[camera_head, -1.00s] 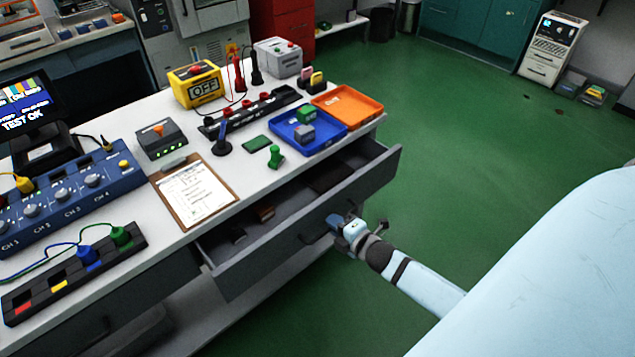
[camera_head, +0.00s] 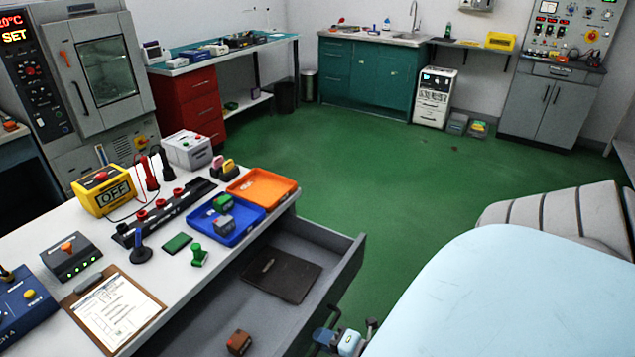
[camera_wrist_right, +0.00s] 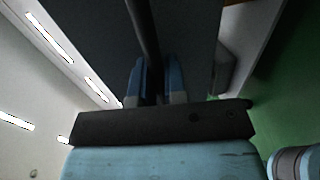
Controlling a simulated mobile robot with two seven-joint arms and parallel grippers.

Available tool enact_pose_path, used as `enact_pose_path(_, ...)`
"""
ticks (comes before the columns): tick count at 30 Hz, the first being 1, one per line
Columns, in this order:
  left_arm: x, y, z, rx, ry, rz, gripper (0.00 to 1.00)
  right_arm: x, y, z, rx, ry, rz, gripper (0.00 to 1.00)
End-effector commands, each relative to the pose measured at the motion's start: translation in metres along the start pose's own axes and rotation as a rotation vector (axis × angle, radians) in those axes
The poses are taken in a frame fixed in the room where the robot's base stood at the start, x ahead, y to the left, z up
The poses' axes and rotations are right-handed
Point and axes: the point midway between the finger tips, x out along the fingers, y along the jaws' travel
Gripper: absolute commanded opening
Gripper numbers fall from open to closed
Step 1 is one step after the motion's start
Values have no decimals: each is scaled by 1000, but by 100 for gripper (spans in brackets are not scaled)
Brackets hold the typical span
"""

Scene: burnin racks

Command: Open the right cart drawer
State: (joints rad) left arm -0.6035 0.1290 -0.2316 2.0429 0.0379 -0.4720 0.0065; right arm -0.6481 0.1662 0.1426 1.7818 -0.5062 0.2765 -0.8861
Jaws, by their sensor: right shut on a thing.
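The cart drawer (camera_head: 345,277) is pulled out from under the white worktop and its inside shows in the head view. A dark flat pad (camera_head: 282,274) and a small brown block (camera_head: 239,342) lie in it. My right gripper (camera_head: 326,337) is at the drawer's front, at the bottom edge of the head view. In the right wrist view its blue fingers (camera_wrist_right: 156,82) are shut on the dark bar handle (camera_wrist_right: 143,30) of the drawer front. My left gripper is not in view.
The worktop (camera_head: 205,270) above the drawer holds a blue tray (camera_head: 211,236), an orange tray (camera_head: 290,187), a clipboard (camera_head: 155,310) and a yellow OFF box (camera_head: 112,210). Green floor (camera_head: 400,180) is open beyond the drawer. A grey ribbed object (camera_head: 560,215) stands at right.

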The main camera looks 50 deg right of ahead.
Motion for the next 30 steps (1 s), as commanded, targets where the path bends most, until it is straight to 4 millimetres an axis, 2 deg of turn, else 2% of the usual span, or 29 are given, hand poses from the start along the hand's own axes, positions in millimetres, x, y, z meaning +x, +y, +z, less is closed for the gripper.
enact_pose_path(8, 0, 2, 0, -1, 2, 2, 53, 0, 0, 0, 0, 1, 0, 0)
enact_pose_path(9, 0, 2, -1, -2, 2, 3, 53, 0, 0, 0, 0, 1, 0, 22)
enact_pose_path(11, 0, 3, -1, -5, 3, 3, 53, 0, 0, 0, 0, 1, 0, 35)
enact_pose_path(22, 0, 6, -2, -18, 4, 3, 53, -5, 0, 0, 1, 0, -1, 36)
enact_pose_path(26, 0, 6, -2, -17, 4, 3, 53, -23, -1, 0, 1, 0, -2, 36)
enact_pose_path(30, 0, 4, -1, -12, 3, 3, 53, -55, -1, 0, 2, -2, -4, 36)
